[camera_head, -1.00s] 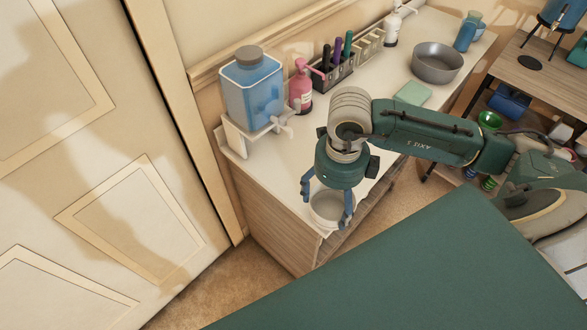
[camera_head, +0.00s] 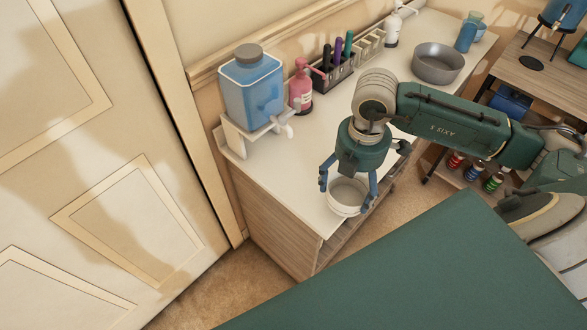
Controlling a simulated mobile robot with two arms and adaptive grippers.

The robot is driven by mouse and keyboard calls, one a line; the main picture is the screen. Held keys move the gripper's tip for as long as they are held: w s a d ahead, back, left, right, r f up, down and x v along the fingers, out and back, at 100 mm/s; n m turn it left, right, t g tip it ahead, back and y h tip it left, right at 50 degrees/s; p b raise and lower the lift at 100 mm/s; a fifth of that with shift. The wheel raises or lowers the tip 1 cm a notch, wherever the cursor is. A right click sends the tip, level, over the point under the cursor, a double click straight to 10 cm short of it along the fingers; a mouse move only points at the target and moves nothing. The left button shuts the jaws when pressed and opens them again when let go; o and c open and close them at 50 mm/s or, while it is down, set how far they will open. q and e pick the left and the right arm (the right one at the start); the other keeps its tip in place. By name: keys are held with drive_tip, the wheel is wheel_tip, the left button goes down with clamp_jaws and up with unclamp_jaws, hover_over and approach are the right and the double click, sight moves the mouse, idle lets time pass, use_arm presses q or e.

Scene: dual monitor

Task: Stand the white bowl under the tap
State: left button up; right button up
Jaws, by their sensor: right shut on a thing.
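The white bowl (camera_head: 346,204) is at the front edge of the counter (camera_head: 285,195). My right gripper (camera_head: 347,192) is shut on it, with blue fingers at its left and right sides. The bowl looks upright; I cannot tell whether it touches the counter. The white tap (camera_head: 287,130) sticks out from the blue water dispenser (camera_head: 252,90), which sits on a white stand (camera_head: 236,137) at the back left. The bowl is to the right of the tap and nearer the front. My left gripper is not in view.
A pink pump bottle (camera_head: 301,90) stands just right of the dispenser. Behind are a black pen holder (camera_head: 336,72) and a grey metal bowl (camera_head: 437,63). The counter in front of the tap is clear. A door (camera_head: 90,170) is at the left.

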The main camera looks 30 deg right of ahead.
drive_tip(key=shift+w+m, duration=0.25)
drive_tip(key=shift+m, duration=0.05)
drive_tip(key=shift+w+a+f+p, duration=0.5)
drive_tip(key=shift+w+a+p, duration=0.4)
drive_tip(key=shift+w, duration=1.85)
drive_tip(key=shift+w+a+f+p, duration=0.65)
drive_tip(key=shift+w+a, duration=0.4)
drive_tip(key=shift+w, duration=1.7)
drive_tip(key=shift+w+a+f+p, duration=0.4)
drive_tip(key=shift+w+a+p, duration=0.55)
drive_tip(key=shift+w, duration=1.8)
drive_tip(key=shift+f, duration=0.2)
drive_tip(key=shift+f, duration=0.15)
drive_tip(key=o, duration=1.5)
wheel_tip(320, 180, up, 12)
drive_tip(key=b, duration=0.2)
